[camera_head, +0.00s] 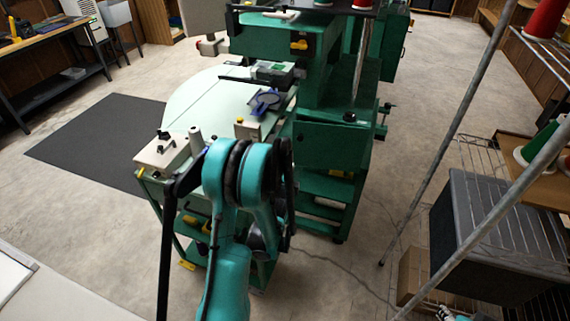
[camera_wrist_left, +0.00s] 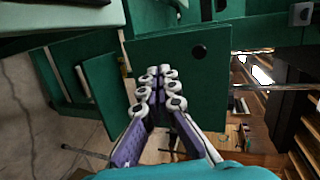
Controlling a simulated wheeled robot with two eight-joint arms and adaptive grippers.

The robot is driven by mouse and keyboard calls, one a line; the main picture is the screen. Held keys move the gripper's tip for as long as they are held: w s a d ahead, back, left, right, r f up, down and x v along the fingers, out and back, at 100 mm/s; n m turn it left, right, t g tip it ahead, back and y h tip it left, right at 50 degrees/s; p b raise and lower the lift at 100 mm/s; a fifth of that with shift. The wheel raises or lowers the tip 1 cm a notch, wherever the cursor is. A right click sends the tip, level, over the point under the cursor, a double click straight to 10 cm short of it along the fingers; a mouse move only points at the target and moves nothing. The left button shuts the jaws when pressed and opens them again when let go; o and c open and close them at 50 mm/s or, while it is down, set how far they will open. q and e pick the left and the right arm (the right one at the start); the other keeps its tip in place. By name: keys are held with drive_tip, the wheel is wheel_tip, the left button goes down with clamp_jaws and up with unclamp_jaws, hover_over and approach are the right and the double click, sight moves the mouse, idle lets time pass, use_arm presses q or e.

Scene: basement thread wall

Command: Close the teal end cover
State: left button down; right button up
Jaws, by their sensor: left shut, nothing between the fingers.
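The teal end cover (camera_head: 325,146) is a flat dark green panel with a black round knob on the near end of the green machine in the head view. In the head view my teal arm hides the gripper's fingers.
The machine's pale round top (camera_head: 215,98) carries a dark blue clamp (camera_head: 265,102) and a white box (camera_head: 160,151), left of the cover. A metal rack (camera_head: 455,130) with a grey crate (camera_head: 495,225) stands at right. Floor between machine and rack is mostly free.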

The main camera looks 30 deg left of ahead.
use_arm(q)
approach(296, 144)
wheel_tip(296, 144, down, 2)
drive_tip(key=s+d, duration=0.1)
drive_tip(key=s, duration=0.1)
drive_tip(key=b+x, duration=0.1)
drive_tip(key=x, duration=0.2)
drive_tip(key=b+x, duration=0.1)
drive_tip(key=x, duration=0.3)
drive_tip(key=shift+w+a+r, duration=0.1)
drive_tip(key=shift+w, duration=0.25)
drive_tip(key=shift+w+a+r, duration=0.15)
drive_tip(key=shift+w+a, duration=0.1)
drive_tip(key=shift+w, duration=0.25)
drive_tip(key=w, duration=0.1)
drive_tip(key=w+a, duration=0.1)
drive_tip(key=w, duration=0.1)
drive_tip(key=w+a, duration=0.1)
drive_tip(key=shift+w, duration=0.35)
drive_tip(key=shift+r, duration=0.1)
